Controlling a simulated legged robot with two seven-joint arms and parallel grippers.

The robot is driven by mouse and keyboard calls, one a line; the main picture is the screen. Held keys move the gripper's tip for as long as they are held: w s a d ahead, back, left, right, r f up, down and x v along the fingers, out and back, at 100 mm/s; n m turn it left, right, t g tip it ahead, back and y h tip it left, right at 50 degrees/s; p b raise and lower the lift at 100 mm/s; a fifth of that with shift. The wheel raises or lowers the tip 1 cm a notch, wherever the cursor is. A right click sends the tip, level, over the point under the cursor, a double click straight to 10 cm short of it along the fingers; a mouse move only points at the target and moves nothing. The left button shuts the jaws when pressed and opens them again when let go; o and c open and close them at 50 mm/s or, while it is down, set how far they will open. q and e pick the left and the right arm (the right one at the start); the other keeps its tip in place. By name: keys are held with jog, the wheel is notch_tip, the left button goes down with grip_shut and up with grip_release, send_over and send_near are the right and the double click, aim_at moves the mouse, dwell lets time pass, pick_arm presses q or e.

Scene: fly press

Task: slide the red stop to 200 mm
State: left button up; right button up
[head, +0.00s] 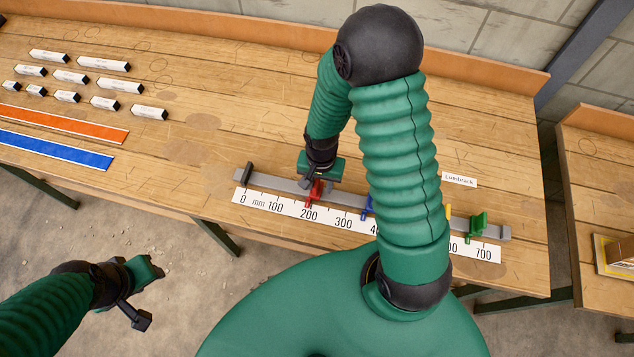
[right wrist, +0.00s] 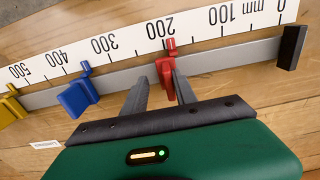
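The red stop (head: 315,192) sits on the grey rail (head: 400,211) above the white scale (head: 271,203). In the right wrist view the red stop (right wrist: 165,80) has its pointer close to the 200 mark. My right gripper (right wrist: 162,84) is open, with one finger on each side of the red stop. The finger on the zero side is very close to it or touching; a gap shows on the other side. In the head view my right gripper (head: 313,185) hides part of the rail. My left gripper (head: 142,300) hangs over the floor, away from the bench.
A blue stop (right wrist: 77,95) and a yellow stop (right wrist: 10,110) stand on the rail toward higher numbers. A green stop (head: 478,226) is near the far end. A black end block (right wrist: 291,47) stands by zero. Labelled blocks (head: 104,64) and coloured strips (head: 55,148) lie left.

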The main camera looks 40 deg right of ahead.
jog(key=shift+d, duration=0.35)
jog(key=shift+w+d+f, duration=0.15)
jog(key=shift+d+f, duration=0.1)
jog(key=shift+w+a, duration=0.1)
notch_tip(320, 180, up, 7)
notch_tip(320, 180, up, 10)
send_over(320, 189)
jog(key=shift+d+f+p, duration=0.1)
jog(key=shift+d+p, duration=0.35)
